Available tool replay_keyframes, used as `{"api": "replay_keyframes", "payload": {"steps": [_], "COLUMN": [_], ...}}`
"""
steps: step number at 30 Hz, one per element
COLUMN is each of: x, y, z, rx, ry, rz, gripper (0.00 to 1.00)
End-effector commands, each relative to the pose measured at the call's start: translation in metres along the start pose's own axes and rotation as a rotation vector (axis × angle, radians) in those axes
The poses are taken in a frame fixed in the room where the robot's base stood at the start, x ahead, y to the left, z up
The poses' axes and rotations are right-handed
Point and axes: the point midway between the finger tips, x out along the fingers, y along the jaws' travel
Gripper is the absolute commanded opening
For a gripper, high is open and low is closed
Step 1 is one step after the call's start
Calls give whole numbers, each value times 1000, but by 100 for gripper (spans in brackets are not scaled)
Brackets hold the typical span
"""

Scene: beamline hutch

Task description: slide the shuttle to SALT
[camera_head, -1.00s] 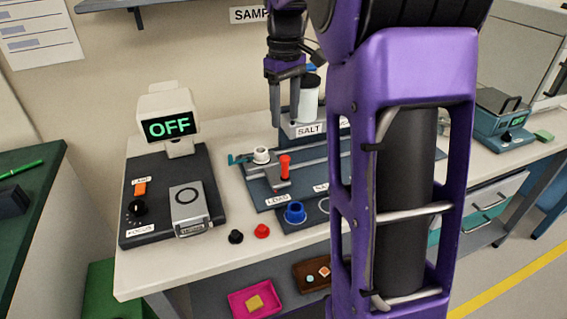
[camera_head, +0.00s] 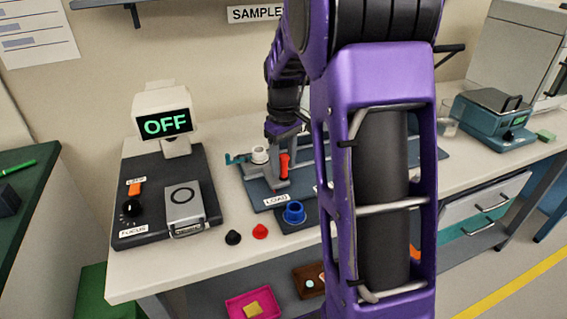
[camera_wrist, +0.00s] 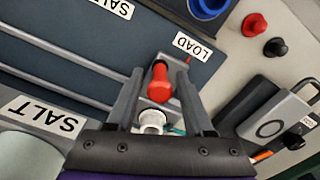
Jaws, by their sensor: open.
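The shuttle (camera_head: 278,183) sits at the LOAD end of a dark rail base, with an upright red handle (camera_head: 284,165). A white cup (camera_head: 260,155) stands beside the handle; it also shows in the wrist view (camera_wrist: 152,121). My gripper (camera_wrist: 159,74) points down at the shuttle, open, with one finger on each side of the red handle (camera_wrist: 160,82). I cannot tell whether either finger touches it. The LOAD label (camera_wrist: 193,46) is close by. Two SALT labels show in the wrist view, one near (camera_wrist: 45,118) and one far (camera_wrist: 112,6). My arm hides much of the rail in the head view.
Pale rails (camera_wrist: 70,60) run away from the shuttle along the base. A blue ring-shaped holder (camera_head: 295,212) stands just in front. Black (camera_head: 233,237) and red (camera_head: 260,231) knobs lie on the bench. A focus unit (camera_head: 185,205) and OFF display (camera_head: 166,122) are left.

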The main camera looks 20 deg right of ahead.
Motion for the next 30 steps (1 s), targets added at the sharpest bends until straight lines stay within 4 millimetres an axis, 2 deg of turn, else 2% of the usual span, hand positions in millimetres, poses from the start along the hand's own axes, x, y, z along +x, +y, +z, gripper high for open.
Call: {"api": "replay_keyframes", "payload": {"steps": [4, 12, 30], "x": [0, 0, -1], "y": [0, 0, 0], "z": [0, 0, 0], "rx": [0, 0, 0], "ry": [0, 0, 0], "rz": [0, 0, 0], "gripper": [50, 2, 0]}}
